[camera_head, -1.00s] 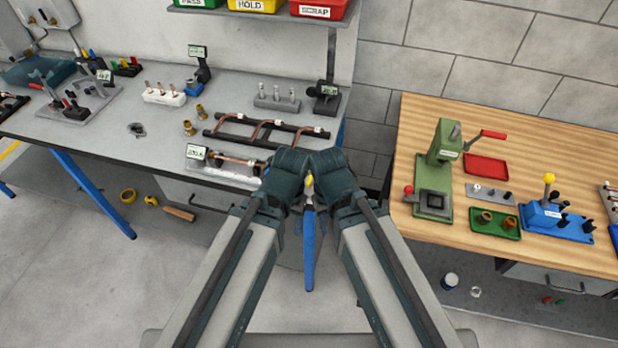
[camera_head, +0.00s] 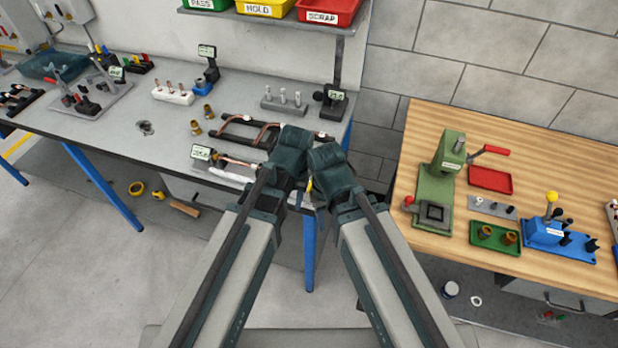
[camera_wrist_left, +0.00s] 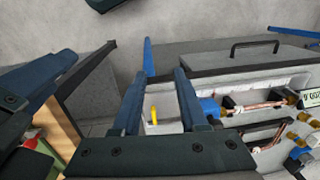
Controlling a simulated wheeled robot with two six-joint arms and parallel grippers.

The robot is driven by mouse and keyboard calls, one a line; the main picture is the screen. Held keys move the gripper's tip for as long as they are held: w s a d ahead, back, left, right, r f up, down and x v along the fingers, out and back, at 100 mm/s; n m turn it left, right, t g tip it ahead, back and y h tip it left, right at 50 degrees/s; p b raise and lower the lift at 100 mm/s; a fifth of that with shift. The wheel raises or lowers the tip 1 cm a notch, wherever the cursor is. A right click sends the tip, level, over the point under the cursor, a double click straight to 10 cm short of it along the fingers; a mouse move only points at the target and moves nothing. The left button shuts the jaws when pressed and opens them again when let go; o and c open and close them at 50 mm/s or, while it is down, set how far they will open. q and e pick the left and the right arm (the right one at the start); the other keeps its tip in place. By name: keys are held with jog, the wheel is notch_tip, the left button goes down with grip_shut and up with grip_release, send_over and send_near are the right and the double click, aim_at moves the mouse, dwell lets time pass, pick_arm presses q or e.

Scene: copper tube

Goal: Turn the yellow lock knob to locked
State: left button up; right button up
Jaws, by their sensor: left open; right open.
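A small yellow part (camera_head: 310,185), which may be the lock knob, shows at the grey bench's right end between my grippers, partly hidden. In the left wrist view a yellow part (camera_wrist_left: 153,116) shows between my left fingers, beyond them and apart from them. Its turned position cannot be read. My left gripper (camera_wrist_left: 160,80) is open and empty; in the head view the left gripper (camera_head: 291,150) is over the bench's right edge. My right gripper (camera_head: 330,170) is beside it, slightly nearer, its fingers mostly hidden in the head view.
A black rack with copper tubes (camera_head: 240,128) and a white fixture with a display (camera_head: 203,153) lie left of my left gripper. The wooden bench (camera_head: 570,150) at right holds a green press (camera_head: 440,175) and a blue fixture with a yellow ball (camera_head: 551,197). A gap separates the benches.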

pick_arm(q)
jog(key=w+d+r+p, duration=0.1)
jog(key=w+r+p, duration=0.25)
jog(key=w, duration=0.25)
notch_tip(320, 180, up, 2)
jog(key=h+p, duration=0.1)
jog(key=p, duration=0.1)
send_over(311, 184)
notch_tip(311, 184, down, 12)
jog(key=b, duration=1.3)
jog(key=shift+f, duration=0.1)
grip_shut()
